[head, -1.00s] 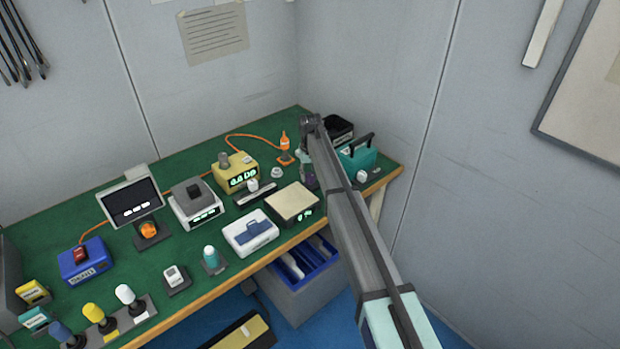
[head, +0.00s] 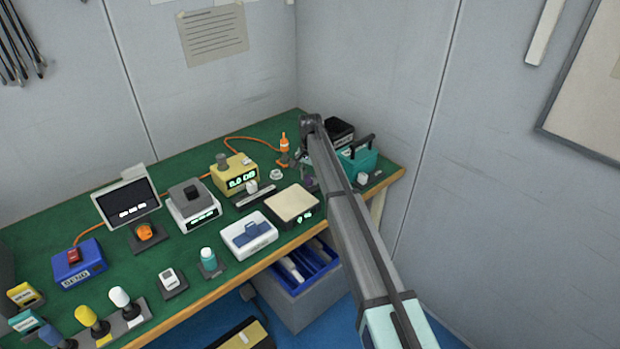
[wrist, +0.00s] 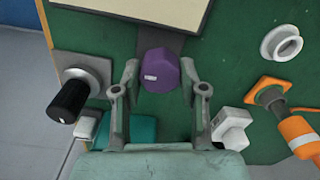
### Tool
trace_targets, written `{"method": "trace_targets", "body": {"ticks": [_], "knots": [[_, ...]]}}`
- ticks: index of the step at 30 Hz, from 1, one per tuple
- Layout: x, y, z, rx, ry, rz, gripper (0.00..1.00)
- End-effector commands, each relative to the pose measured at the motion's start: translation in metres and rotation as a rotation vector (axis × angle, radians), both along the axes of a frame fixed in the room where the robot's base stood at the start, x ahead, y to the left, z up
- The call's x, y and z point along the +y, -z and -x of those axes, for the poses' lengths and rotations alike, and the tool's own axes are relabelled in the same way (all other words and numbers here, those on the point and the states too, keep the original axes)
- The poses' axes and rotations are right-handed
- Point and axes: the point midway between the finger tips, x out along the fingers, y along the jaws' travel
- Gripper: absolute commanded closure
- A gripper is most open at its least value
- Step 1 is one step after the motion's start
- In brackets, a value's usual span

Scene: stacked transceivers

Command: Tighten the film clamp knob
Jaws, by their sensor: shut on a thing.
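A faceted purple knob (wrist: 160,70) with a small white label shows in the middle of the wrist view. It sits at the lower end of a dark strip beside a cream-topped plate. My gripper (wrist: 159,76) has one finger on either side of the knob and is shut on it. In the head view a small patch of the purple knob (head: 309,183) shows beside my arm at the right part of the green bench. My arm hides most of the gripper there.
In the wrist view a black knob (wrist: 68,102) stands left, a white block (wrist: 232,126) and orange tool (wrist: 300,135) right. The head view shows a cream-topped box (head: 292,203), a teal box (head: 357,160) and a black bin (head: 340,131) near my arm.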

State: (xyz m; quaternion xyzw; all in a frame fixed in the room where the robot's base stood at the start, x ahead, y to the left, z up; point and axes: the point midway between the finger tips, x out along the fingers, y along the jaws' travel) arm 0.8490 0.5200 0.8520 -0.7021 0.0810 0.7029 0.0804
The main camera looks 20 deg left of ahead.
Motion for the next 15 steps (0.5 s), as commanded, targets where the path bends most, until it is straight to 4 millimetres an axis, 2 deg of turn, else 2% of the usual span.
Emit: {"method": "trace_targets", "body": {"ticks": [15], "knots": [[0.0004,-0.0016,-0.0007,-0.002,0.079,-0.001,0.93]]}}
